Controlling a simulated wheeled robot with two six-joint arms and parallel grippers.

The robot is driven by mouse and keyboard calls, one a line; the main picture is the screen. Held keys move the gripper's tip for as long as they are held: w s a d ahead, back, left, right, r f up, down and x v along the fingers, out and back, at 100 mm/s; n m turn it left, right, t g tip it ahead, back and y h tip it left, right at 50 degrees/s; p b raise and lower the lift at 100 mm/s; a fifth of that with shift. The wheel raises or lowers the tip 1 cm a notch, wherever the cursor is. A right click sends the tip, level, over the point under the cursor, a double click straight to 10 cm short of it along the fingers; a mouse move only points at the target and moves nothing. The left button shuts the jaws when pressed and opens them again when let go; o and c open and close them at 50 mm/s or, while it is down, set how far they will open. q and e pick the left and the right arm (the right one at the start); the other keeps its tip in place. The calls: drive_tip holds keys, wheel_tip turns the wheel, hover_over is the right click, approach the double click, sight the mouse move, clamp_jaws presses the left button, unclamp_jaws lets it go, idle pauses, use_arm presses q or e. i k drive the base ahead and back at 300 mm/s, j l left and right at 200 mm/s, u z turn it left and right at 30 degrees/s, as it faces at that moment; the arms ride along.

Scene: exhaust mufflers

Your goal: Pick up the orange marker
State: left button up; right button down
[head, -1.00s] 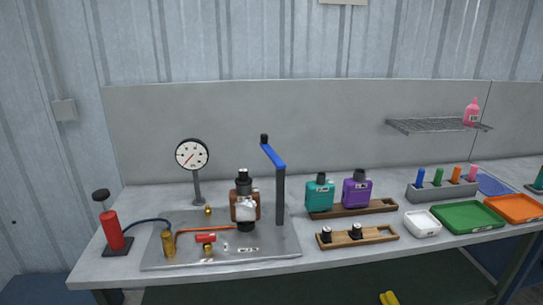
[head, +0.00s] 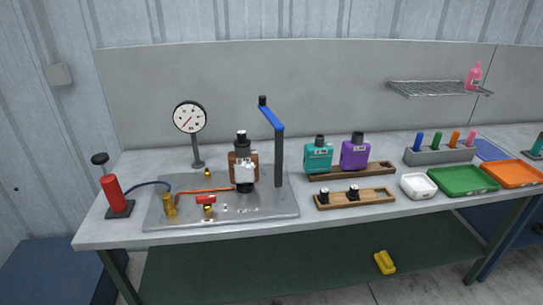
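The orange marker (head: 455,138) stands upright in the grey holder block (head: 425,157) at the right of the bench. In the same block, a blue marker (head: 418,140) and a green marker (head: 437,140) stand to its left, and a pink marker (head: 471,137) to its right. Neither of my grippers shows in the head view.
The workbench (head: 330,221) carries a metal plate with a gauge and a blue-handled lever at left. Teal and purple bottles (head: 355,152) stand mid-bench. A white tray (head: 418,186), green tray (head: 466,192) and orange tray (head: 513,185) lie before the holder. A wire shelf (head: 432,90) hangs above.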

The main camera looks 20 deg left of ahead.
sight(456, 135)
drive_tip(key=i+l+u, duration=0.15)
drive_tip(key=u, duration=0.35)
drive_tip(key=i+l+u, duration=0.1)
drive_tip(key=l, duration=0.2)
drive_tip(key=i+l+u, duration=0.1)
drive_tip(key=i+l, duration=0.15)
drive_tip(key=i+l+u, duration=0.1)
drive_tip(key=l, duration=0.3)
drive_tip(key=i+l+u, duration=0.15)
drive_tip(key=l, duration=0.2)
drive_tip(key=i+l+u, duration=0.1)
drive_tip(key=l, duration=0.25)
drive_tip(key=i+l+u, duration=0.1)
drive_tip(key=l, duration=0.25)
